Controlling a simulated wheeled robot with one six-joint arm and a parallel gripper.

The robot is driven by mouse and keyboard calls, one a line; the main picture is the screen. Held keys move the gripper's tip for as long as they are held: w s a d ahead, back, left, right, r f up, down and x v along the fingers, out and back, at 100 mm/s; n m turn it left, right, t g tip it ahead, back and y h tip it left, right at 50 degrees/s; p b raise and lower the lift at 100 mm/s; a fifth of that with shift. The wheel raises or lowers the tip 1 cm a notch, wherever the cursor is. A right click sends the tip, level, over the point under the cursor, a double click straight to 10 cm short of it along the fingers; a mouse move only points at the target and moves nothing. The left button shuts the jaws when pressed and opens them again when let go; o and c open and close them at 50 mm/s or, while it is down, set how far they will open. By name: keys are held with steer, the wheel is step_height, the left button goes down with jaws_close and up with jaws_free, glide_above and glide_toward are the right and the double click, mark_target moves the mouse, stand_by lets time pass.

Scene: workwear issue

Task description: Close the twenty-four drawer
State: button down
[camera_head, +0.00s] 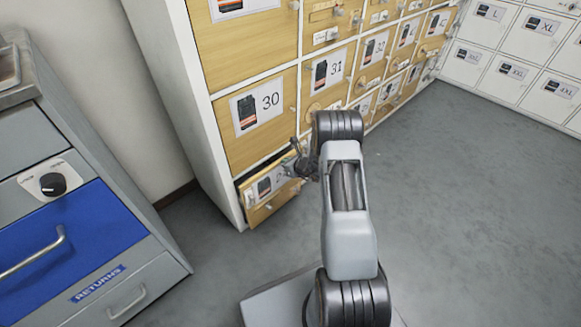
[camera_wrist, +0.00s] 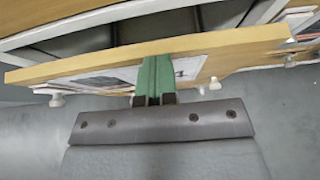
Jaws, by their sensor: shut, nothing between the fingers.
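A wooden drawer (camera_head: 258,215) at the bottom of the left column, below the one marked 30, stands partly open. Its label number is too small and covered to read. My gripper (camera_head: 301,163) is at the upper right of its front. In the wrist view the drawer front (camera_wrist: 100,66) runs across the picture, with the dark opening of the drawer behind its top edge. My gripper (camera_wrist: 155,62) has its green fingers shut and empty, in front of the label; whether they touch the front I cannot tell.
Other wooden drawers, such as 30 (camera_head: 232,145) and 31 (camera_head: 333,85), look shut. A grey cabinet with a blue RETURNS drawer (camera_head: 75,240) stands at left. White lockers (camera_head: 490,62) stand at the back right. The grey floor (camera_head: 450,210) at right is clear.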

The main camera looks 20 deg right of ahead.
steer(key=shift+w+a, duration=0.3)
steer(key=shift+w, duration=0.05)
steer(key=shift+a, duration=0.1)
